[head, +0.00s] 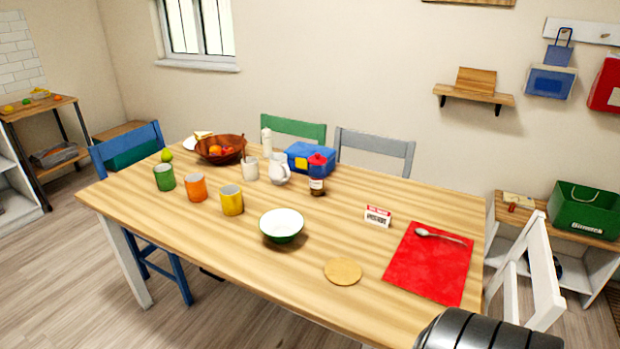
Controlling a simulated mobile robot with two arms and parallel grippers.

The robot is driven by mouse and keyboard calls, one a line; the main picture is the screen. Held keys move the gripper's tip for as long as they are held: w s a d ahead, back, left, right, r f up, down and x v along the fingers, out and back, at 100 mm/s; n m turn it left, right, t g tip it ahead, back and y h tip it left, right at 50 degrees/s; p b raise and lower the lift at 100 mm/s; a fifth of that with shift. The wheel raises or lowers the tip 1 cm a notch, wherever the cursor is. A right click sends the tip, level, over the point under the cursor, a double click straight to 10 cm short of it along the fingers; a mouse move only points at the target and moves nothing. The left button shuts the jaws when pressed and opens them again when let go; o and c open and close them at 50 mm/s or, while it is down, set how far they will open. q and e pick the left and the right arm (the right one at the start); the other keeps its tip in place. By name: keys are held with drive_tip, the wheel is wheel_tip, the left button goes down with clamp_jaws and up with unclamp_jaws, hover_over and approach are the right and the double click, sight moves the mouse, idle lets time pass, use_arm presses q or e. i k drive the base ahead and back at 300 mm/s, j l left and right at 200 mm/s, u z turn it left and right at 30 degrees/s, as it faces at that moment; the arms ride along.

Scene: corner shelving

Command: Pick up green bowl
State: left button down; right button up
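The green bowl (282,225) is white inside and green outside. It stands upright and looks empty near the middle front of the wooden table (240,248) in the head view. Nothing touches it. Neither of my grippers is in view. A dark, ribbed part of my own arm shows at the bottom right edge, well apart from the bowl.
Yellow (232,201), orange (196,188) and green (164,177) cups stand left of the bowl. A round wooden coaster (343,271) and red mat (420,275) lie to its right. Behind are a white pitcher (279,170), jar (317,185) and blue box (305,155).

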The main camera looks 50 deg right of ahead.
sight(281, 226)
drive_tip(key=z, duration=1.4)
drive_tip(key=i+j, duration=0.3)
drive_tip(key=j, duration=0.15)
drive_tip(key=i+j, duration=0.3)
drive_tip(key=j+z, duration=0.05)
drive_tip(key=j, duration=0.05)
